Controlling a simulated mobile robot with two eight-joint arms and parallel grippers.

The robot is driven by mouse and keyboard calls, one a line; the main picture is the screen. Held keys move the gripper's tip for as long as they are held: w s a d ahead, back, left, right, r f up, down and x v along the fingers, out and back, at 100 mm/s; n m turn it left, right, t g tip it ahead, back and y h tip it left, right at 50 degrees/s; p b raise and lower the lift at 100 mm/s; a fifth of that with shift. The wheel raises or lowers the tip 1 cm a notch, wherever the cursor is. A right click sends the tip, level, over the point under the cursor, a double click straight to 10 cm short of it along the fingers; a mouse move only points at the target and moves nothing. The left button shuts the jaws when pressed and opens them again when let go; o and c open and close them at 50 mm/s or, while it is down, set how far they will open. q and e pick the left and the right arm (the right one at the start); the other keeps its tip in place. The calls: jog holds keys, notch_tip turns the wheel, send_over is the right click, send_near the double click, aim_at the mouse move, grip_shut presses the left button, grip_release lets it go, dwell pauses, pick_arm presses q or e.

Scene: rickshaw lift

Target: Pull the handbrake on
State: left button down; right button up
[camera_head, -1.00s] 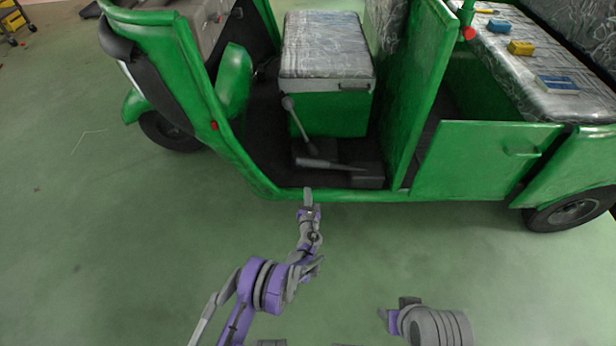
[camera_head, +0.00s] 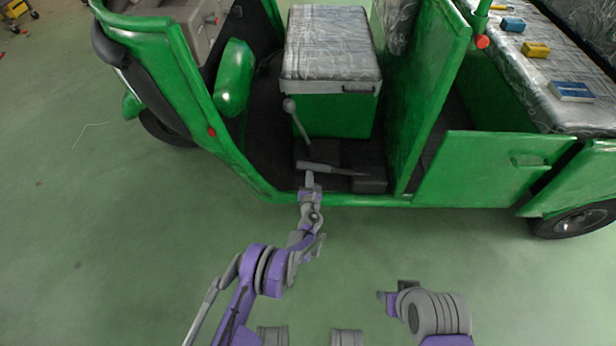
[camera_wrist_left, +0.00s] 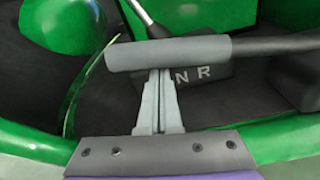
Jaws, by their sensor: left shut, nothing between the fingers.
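The handbrake (camera_head: 322,167) is a dark lever with a grey grip, lying low and nearly level on the rickshaw's cab floor. In the left wrist view its grey grip (camera_wrist_left: 168,53) runs across the picture, with the black lever going off to the right. My left gripper (camera_head: 309,177) reaches over the sill to the near side of the grip. Its fingers (camera_wrist_left: 158,80) are shut together and empty. The grip hides the fingertips in the wrist view, so I cannot tell whether they touch it. My right gripper cannot be made out; only part of that arm shows.
The green rickshaw (camera_head: 490,170) fills the upper right. A gear lever (camera_head: 297,118) with a round knob stands behind the handbrake, before the driver's seat (camera_head: 330,45). A box marked N R (camera_wrist_left: 200,78) lies behind the grip. The near floor (camera_head: 110,250) is clear.

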jog(key=shift+w+r, duration=0.1)
jog(key=shift+w, duration=0.05)
pick_arm(q)
jog(key=shift+w+r, duration=0.1)
jog(key=d+r+m, duration=0.3)
jog(key=d+r, duration=0.1)
jog(key=r, duration=0.4)
jog(key=d+r+m, duration=0.2)
jog(key=d+r, duration=0.3)
jog(key=r, duration=0.3)
jog(key=shift+d+r+m+y, duration=0.2)
jog(key=shift+r+m+y, duration=0.1)
jog(key=shift+m+y, duration=0.1)
pick_arm(e)
jog(key=shift+d+r, duration=0.1)
jog(key=shift+d, duration=0.3)
